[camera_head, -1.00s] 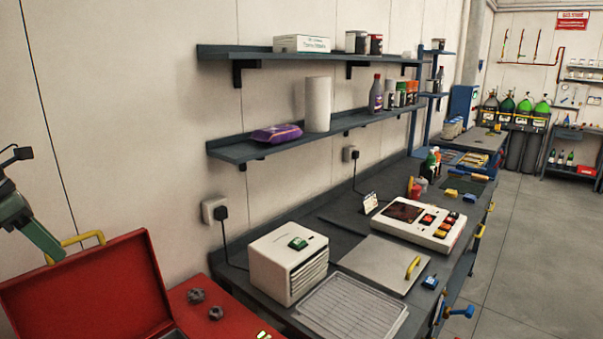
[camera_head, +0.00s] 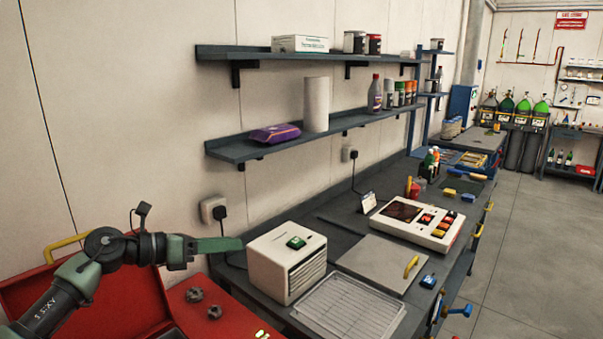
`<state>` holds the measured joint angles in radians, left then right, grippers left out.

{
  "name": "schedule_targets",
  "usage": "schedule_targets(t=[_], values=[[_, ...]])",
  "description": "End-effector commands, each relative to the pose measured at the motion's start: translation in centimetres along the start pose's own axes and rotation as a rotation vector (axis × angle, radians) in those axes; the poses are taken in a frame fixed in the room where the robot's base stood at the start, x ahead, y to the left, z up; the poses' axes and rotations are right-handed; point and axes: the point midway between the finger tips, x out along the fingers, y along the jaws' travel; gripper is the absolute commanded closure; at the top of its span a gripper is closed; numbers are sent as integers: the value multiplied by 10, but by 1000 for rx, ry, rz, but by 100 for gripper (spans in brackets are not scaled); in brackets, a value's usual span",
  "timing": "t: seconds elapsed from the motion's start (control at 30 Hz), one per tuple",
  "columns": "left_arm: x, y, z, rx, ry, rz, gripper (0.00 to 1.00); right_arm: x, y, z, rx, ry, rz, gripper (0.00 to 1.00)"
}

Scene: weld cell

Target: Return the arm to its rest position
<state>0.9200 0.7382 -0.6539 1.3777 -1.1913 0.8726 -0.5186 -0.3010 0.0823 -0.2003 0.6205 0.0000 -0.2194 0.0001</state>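My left arm reaches in from the lower left. Its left gripper (camera_head: 228,244) points to the right, with a green finger seen from the side. I cannot tell whether it is open or shut, and I see nothing held in it. The fingertip appears just left of the white box-shaped unit (camera_head: 268,275) with slats and a green switch; I cannot tell how far apart they are. The arm hides part of the open red toolbox (camera_head: 110,303) behind it. My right gripper is not in view.
Two wall shelves (camera_head: 225,151) hang above the dark workbench (camera_head: 320,228). The bench holds a wire rack (camera_head: 345,308), a grey plate (camera_head: 375,262) with a yellow handle and a white control panel (camera_head: 425,222). Two dark lumps lie on the red surface (camera_head: 232,322). Floor (camera_head: 530,255) at right is clear.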

Motion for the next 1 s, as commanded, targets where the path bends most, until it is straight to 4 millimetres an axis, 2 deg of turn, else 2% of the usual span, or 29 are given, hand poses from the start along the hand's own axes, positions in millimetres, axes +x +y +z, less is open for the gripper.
schedule_targets(t=[0.03,0.1,0.17,0.27,0.37,0.47,0.57,0.6,0.67,0.7,0.8,0.9,1.0], values=[[19,-20,-5,-94,-104,-47,64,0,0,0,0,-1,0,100],[32,-39,-3,-251,-263,-92,64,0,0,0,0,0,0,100],[36,-49,-2,-402,-393,-116,64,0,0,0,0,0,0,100],[30,-52,-9,-686,-599,-127,64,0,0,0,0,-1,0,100],[13,-40,-32,-999,-787,-94,64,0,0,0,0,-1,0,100],[-10,-22,-75,-1326,-954,-16,64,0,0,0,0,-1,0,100],[-35,-8,-139,-1655,-1096,112,64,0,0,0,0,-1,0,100],[-45,-6,-168,-1785,-1145,175,64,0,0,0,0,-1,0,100],[-60,-8,-211,-1959,-1208,278,64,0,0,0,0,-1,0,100],[-70,-12,-240,-2064,-1242,351,64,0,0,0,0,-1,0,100],[-92,-32,-305,-2292,-1304,537,64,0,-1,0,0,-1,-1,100],[-109,-56,-351,-2449,-1336,698,64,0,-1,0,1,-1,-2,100],[-123,-79,-385,-2558,-1352,836,64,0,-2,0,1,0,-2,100]])
